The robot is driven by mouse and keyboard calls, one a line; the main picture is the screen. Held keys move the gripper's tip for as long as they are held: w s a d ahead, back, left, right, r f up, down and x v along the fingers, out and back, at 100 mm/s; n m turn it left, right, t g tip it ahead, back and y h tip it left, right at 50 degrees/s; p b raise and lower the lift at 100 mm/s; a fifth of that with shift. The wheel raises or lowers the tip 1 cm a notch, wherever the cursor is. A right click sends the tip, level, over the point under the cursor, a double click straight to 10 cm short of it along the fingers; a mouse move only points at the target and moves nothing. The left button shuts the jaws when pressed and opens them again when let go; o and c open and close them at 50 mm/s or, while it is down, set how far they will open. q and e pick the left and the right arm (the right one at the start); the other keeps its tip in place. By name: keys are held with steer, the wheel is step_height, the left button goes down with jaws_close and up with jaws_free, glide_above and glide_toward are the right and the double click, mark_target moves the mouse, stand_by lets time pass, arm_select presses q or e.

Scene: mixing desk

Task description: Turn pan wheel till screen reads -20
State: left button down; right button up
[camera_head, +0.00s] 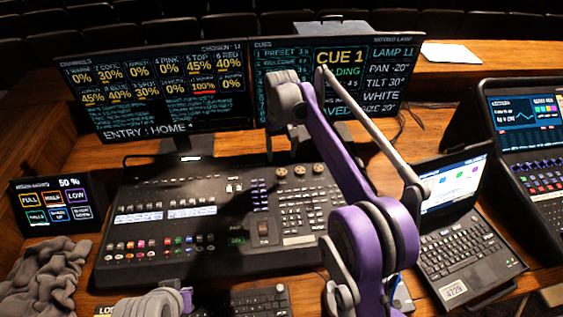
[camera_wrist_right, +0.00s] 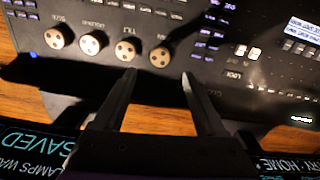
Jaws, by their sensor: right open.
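The pan line on the right monitor (camera_head: 385,50) appears to read PAN -20°, with TILT 30° below it. A row of round, pale-topped wheels sits at the console's back edge. The wheel at the right end of the row in the right wrist view, probably the pan wheel (camera_wrist_right: 159,56), has its label unreadable. The wheel beside it is marked TILT (camera_wrist_right: 126,48). My right gripper (camera_wrist_right: 159,74) is open and empty, its fingertips apart just short of the end wheel. In the head view it points down behind the console. A grey part at the bottom left may be my left arm.
The mixing console (camera_head: 150,200) fills the middle of the desk. A laptop (camera_head: 455,240) and another control desk (camera_head: 525,150) stand at the right. Two monitors stand behind the console.

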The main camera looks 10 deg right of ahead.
arm_select(q)
steer(key=shift+w+r, duration=0.15)
steer(key=shift+r, duration=0.15)
arm_select(e)
step_height(320, 180, up, 3)
steer(key=shift+r, duration=0.2)
steer(key=s+d+r+t, duration=0.1)
steer(key=s+d, duration=0.2)
steer(key=s, duration=0.5)
steer(key=s+d+r+t, duration=0.1)
steer(key=s+d+t, duration=0.15)
steer(key=s, duration=0.55)
steer(key=shift+m+t, duration=0.6)
steer(key=shift+t, duration=0.35)
steer(key=s+d+f, duration=0.1)
steer(key=s+f, duration=0.2)
steer(key=s, duration=0.3)
steer(key=s+d+f, duration=0.1)
steer(key=s+f, duration=0.3)
steer(key=s, duration=0.2)
steer(key=s+d+f, duration=0.1)
steer(key=s+f, duration=0.3)
steer(key=s, duration=0.2)
steer(key=shift+s+d, duration=0.1)
steer(key=shift+s, duration=0.25)
